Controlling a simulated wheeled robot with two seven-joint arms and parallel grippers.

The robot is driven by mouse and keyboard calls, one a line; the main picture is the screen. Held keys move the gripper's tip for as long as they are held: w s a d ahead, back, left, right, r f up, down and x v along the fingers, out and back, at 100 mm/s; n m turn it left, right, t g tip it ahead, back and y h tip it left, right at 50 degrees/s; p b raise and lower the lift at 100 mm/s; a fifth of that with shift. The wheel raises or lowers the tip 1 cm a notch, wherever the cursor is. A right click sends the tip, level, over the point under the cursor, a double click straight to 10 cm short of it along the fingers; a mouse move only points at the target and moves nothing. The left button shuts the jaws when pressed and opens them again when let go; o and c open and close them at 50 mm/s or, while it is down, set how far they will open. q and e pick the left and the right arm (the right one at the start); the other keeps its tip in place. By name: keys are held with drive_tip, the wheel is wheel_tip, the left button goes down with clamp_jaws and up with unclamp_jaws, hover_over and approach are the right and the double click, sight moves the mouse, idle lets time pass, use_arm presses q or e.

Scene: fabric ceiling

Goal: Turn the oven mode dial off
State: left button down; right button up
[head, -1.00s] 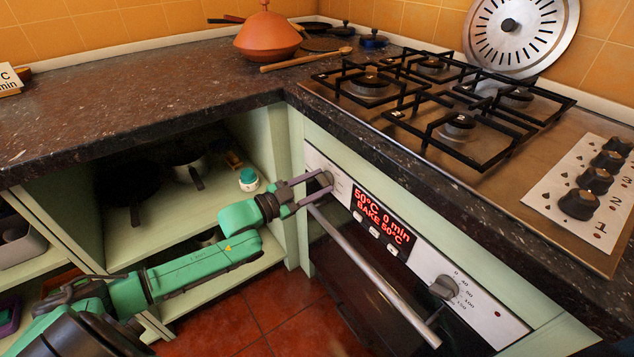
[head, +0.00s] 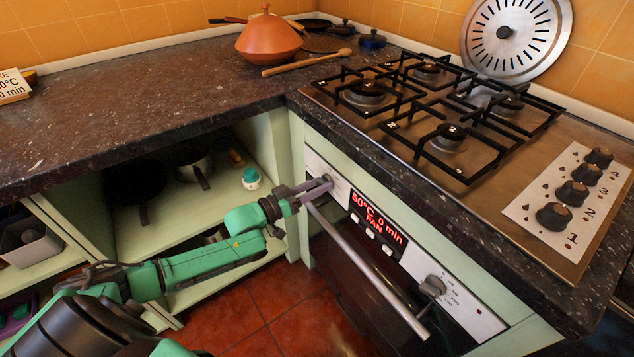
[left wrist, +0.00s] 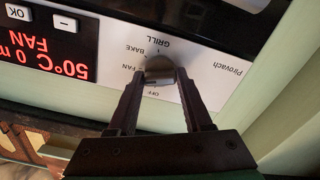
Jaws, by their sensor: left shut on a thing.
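The oven mode dial (left wrist: 158,66) is a grey knob on the pale control panel, with OFF, FAN, BAKE and GRILL printed around it. The lettering is upside down in the left wrist view. My left gripper (left wrist: 161,76) is shut on the dial, one finger on each side. In the head view, my left gripper (head: 322,187) reaches the far left end of the oven panel and mostly hides the dial. The red display (head: 377,217) reads 50°C, 0 min and FAN. My right gripper is out of view.
The oven handle bar (head: 370,270) runs just below the panel, close to my left gripper. A second oven dial (head: 433,286) is farther right. Above are the dark countertop (head: 150,130) and gas hob (head: 470,160). An open cupboard shelf (head: 215,200) lies behind my arm.

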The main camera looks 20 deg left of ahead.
use_arm(q)
drive_tip(key=n, duration=0.2)
drive_tip(key=shift+n+p, duration=0.35)
drive_tip(key=shift+n, duration=0.05)
drive_tip(key=n, duration=0.3)
drive_tip(key=shift+n, duration=0.3)
drive_tip(key=n, duration=0.3)
drive_tip(key=shift+n, duration=2.1)
drive_tip(key=shift+c, duration=1.6)
unclamp_jaws()
